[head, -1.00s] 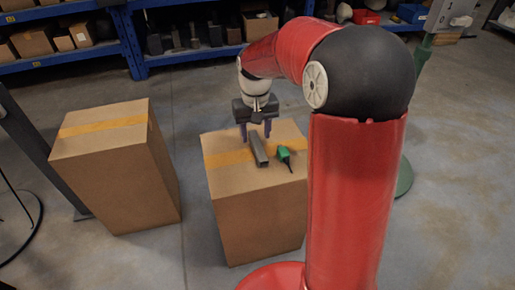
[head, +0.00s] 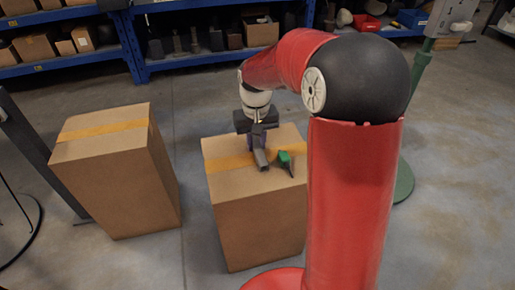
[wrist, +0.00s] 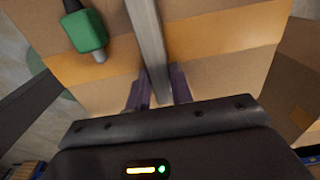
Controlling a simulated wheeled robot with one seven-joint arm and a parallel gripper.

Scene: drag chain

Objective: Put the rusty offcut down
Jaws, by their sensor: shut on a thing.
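The offcut is a grey square bar (head: 261,158) with no clear rust showing. It lies at or just over the top of the right cardboard box (head: 232,182); I cannot tell whether it still touches the cardboard. My gripper (head: 258,146) points down over the box and is shut on the bar. In the wrist view the bar (wrist: 147,35) runs up and away from between the purple fingers (wrist: 159,84).
A green tool with a dark tip (head: 285,159) lies on the same box, close to the right of the bar. A second cardboard box (head: 112,165) stands to the left, its top clear. Blue shelves (head: 190,58) stand behind.

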